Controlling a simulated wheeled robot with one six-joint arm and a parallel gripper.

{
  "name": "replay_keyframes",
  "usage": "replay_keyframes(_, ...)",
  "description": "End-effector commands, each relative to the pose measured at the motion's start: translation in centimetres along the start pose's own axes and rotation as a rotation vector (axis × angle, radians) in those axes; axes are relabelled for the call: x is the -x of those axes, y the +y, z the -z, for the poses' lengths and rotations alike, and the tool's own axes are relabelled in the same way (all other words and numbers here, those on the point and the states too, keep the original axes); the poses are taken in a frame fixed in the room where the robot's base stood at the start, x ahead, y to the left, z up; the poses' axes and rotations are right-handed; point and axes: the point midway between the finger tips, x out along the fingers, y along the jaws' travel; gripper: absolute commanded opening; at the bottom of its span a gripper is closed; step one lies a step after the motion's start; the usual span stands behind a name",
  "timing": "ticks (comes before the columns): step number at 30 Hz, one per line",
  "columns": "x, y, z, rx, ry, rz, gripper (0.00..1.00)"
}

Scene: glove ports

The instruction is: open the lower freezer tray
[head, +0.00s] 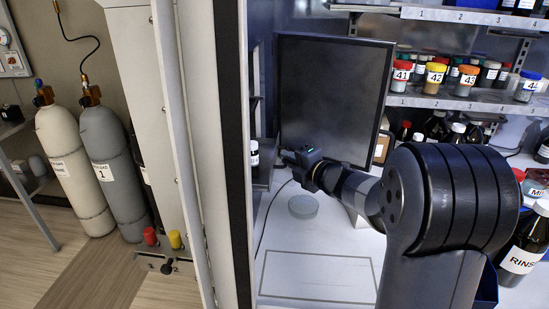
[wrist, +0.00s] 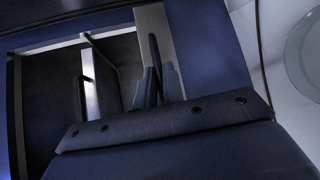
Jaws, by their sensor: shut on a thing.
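The freezer is a dark blue case (wrist: 205,45) with a pale-edged opening, seen turned on its side in the wrist view. A grey front panel (wrist: 152,22), on the side nearer the bench, appears to be the lower tray. A dark upright bar, its handle (wrist: 153,48), stands in front of it. My gripper (wrist: 161,84) is shut on this handle; its fingers hide the lower part. A second pale upright strip (wrist: 90,88) shows in the dark space to the left. In the head view my gripper (head: 290,157) reaches left; the freezer front is mostly hidden.
A round clear dish (head: 303,207) lies on the white bench below my gripper; it also shows in the wrist view (wrist: 308,52). A dark panel (head: 333,100) stands behind. A shelf of bottles (head: 460,103) is on the right. A dark post (head: 236,150) borders the left.

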Motion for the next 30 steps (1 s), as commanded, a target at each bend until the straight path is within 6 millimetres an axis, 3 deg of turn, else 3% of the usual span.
replay_keyframes(10,3.3,-1.0,-3.4,0.0,-0.005,0.001,0.0)
replay_keyframes(24,3.9,-1.2,-3.9,-0.001,-0.001,0.001,0.0)
replay_keyframes(25,3.9,-1.2,-3.9,-0.001,-0.001,0.001,0.1)
replay_keyframes(30,3.9,-1.2,-3.9,-0.001,0.0,0.001,0.24)
